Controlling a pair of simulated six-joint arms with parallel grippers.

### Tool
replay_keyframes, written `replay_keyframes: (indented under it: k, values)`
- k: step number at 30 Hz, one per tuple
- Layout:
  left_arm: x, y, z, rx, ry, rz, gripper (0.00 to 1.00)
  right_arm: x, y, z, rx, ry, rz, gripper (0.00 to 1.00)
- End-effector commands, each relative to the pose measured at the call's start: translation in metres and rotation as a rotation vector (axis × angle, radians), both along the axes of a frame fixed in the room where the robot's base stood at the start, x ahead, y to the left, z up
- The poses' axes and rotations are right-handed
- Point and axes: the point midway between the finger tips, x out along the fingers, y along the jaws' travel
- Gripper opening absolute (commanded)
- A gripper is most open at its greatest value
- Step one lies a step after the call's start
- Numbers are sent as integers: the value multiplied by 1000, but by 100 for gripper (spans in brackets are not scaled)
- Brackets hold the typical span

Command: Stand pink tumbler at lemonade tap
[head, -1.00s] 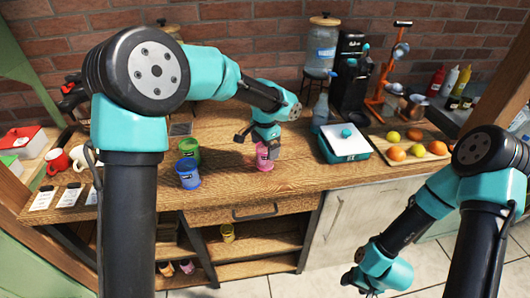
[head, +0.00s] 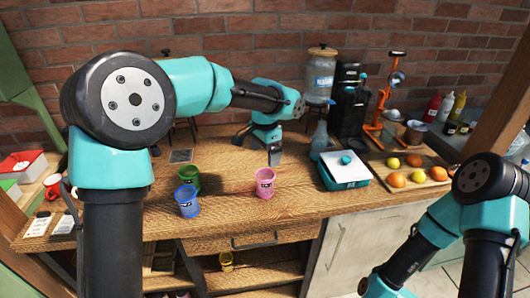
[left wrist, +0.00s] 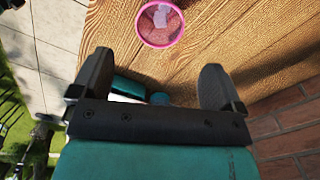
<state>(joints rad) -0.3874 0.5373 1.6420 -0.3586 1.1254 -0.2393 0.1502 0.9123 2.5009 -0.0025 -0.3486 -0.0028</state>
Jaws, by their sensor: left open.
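The pink tumbler (head: 265,183) stands upright on the wooden counter, near its front edge. It also shows at the top of the left wrist view (left wrist: 160,42), beyond the fingertips. My left gripper (head: 273,156) is just behind and above the tumbler, apart from it. In the left wrist view its two fingers (left wrist: 156,64) are spread with nothing held between them. A glass dispenser (head: 320,80) with a wooden lid stands at the back; its tap is too small to make out. Another lid top (head: 167,52) shows behind my left arm, which hides the rest. My right gripper is below the frame.
Blue (head: 188,203) and green (head: 188,178) tumblers stand left of the pink one. A teal box with a white lid (head: 340,163), a blue bottle (head: 319,138) and a fruit board (head: 437,183) are to the right. Bare counter surrounds the pink tumbler.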

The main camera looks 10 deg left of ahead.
Motion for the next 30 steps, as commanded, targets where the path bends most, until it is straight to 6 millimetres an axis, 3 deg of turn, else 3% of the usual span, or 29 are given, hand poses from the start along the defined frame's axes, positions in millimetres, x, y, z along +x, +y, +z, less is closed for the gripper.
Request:
replay_keyframes:
  k: [3,10,14,17,22,30]
  values:
    - [0,0,0,0,0,0,98,0,0,0,0,0,0,63]
    - [0,-1,0,-3,-1,0,98,0,0,0,0,0,0,63]
    - [2,-13,-4,-49,-19,-1,98,0,0,0,0,0,0,63]
    - [6,-35,-9,-136,-53,3,98,0,0,0,0,0,0,63]
    - [18,-94,-16,-364,-160,43,98,0,0,0,0,0,0,63]
    - [42,-173,-8,-697,-385,209,98,0,0,0,0,0,0,63]
